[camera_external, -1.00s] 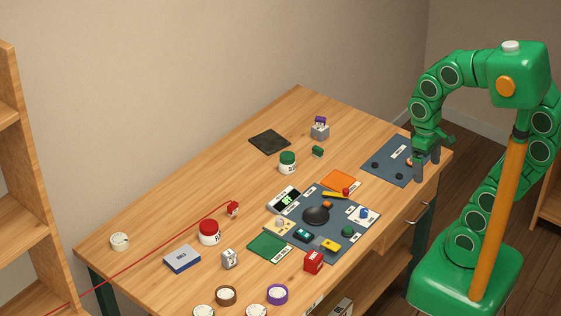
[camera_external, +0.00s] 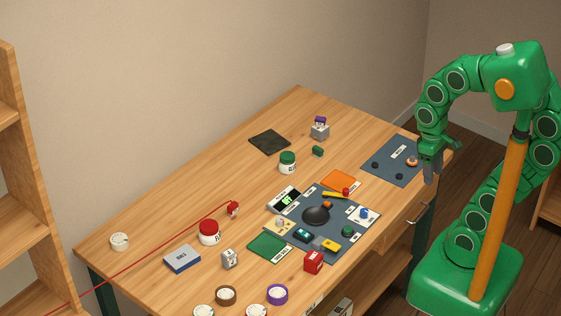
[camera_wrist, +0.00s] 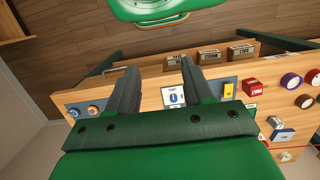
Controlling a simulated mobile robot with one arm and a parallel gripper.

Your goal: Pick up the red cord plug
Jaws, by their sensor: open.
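The red cord plug (camera_external: 233,208) is a small red block on the left half of the wooden table, in the external view. A thin red cord (camera_external: 140,257) runs from it to the lower left, off the table. My gripper (camera_external: 431,172) is far from the plug, at the right end of the table by the blue-grey mat. In the wrist view my gripper (camera_wrist: 157,68) has its two fingers spread, with nothing held between them. A bit of red cord (camera_wrist: 290,148) shows at the right of that view; I cannot make out the plug there.
A red-lidded jar (camera_external: 209,233) stands just left of the plug, with a blue-white box (camera_external: 182,258) nearby. A board of parts (camera_external: 338,247) lies between plug and gripper. A green-lidded jar (camera_external: 287,163) stands farther back. The table around the plug's far side is clear.

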